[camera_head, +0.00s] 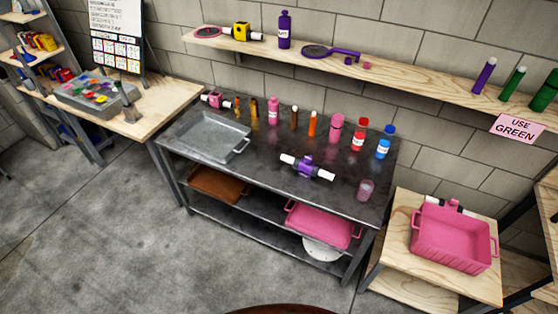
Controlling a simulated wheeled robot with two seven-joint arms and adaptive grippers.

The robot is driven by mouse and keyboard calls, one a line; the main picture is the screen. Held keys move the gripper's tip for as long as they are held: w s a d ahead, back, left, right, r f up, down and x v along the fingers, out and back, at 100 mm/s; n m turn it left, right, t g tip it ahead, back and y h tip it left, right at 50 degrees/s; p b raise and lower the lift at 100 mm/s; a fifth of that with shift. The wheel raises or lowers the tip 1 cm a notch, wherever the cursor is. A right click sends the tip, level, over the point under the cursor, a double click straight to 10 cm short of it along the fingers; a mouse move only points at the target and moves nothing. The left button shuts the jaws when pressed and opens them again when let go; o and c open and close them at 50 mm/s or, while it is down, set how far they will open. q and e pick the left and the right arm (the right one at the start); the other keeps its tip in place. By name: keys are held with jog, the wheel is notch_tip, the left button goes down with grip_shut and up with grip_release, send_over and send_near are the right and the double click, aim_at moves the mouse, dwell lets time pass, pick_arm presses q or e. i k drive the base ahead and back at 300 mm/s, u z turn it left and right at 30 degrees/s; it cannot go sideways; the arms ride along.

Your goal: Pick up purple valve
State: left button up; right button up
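The purple valve (307,167) lies on the dark metal table (270,185), towards its right half. It has a purple middle body with a white pipe end on each side and dark bands between. It lies at a slant, its left end farther back than its right end. Nothing covers it or touches it. Neither my left nor my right gripper shows in the head view.
A grey metal tray (210,136) sits left of the valve. Several bottles, including a pink bottle (335,127), stand behind it. A clear pinkish cup (365,189) stands to its right. A pink crate (453,238) sits on the wooden table at right. Open floor lies in front.

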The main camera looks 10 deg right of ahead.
aim_at(308, 171)
jog(key=u, duration=0.3)
jog(key=i, duration=1)
jog(key=z, duration=0.3)
